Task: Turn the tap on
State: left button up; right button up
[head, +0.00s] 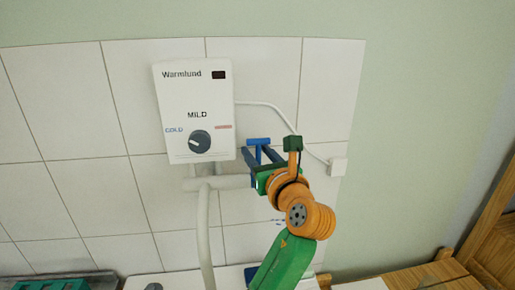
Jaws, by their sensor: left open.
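A white wall-mounted water heater (220,95) marked Warmlund hangs on the tiled wall, with a dark round temperature knob (200,142) at its lower part, near the words COLD and MILD. Below it a white horizontal pipe fitting (225,182) joins a white pipe (203,235) that runs down. No tap handle can be clearly made out. My left gripper (257,147), with blue fingers, is open and empty. In the picture it is just right of the heater's lower right corner, above the right end of the fitting; contact cannot be told. My right gripper is not in view.
A white cable (282,115) runs from the heater to a white wall box (338,167). Wooden furniture (420,275) stands at the lower right. A green tray-like object (60,282) is at the lower left. The tiled wall left of the heater is clear.

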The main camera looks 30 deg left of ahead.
pick_arm(q)
jog(key=shift+a, duration=0.1)
jog(key=shift+d, duration=0.2)
grip_shut()
jog(key=shift+r, duration=0.1)
dwell(0.9)
